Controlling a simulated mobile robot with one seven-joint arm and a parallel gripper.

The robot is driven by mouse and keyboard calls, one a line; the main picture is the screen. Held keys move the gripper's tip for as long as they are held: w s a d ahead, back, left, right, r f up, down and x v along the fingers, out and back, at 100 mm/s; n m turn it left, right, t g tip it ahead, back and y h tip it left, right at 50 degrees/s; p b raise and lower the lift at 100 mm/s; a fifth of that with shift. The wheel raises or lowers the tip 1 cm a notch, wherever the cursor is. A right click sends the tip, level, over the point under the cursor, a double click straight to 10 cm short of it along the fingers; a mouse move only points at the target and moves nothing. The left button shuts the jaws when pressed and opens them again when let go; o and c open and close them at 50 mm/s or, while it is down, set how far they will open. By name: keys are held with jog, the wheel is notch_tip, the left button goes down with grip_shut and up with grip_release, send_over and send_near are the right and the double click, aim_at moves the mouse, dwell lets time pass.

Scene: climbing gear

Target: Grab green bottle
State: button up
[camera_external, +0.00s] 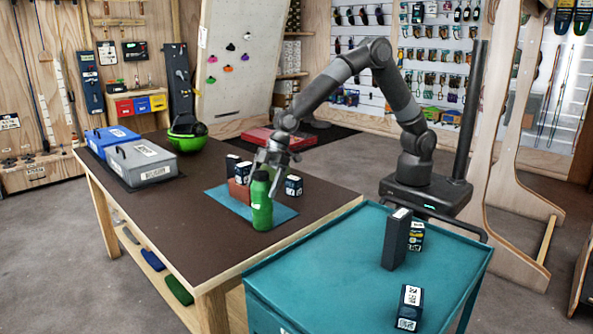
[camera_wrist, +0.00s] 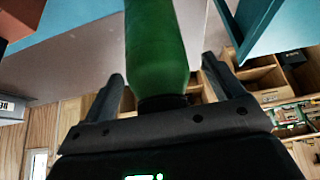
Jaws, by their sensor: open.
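My gripper (camera_external: 275,165) is above and around the bottle's top in the external view. In the wrist view the green bottle (camera_wrist: 158,45) rises between the two fingers of my gripper (camera_wrist: 162,75). The fingers are spread apart, with a visible gap on each side of the bottle. The bottle's lower end in that picture is partly hidden by the gripper body.
Several small dark boxes (camera_external: 293,186) and a reddish-brown block (camera_external: 239,190) stand close behind the bottle. A teal cart (camera_external: 340,285) with boxes stands at the front right.

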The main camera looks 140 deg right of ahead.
jog(key=shift+w+d+f, duration=0.1)
jog(key=shift+w+f, duration=0.25)
jog(key=shift+f, duration=0.2)
jog(key=shift+c, duration=0.4)
jog(key=c, duration=1.5)
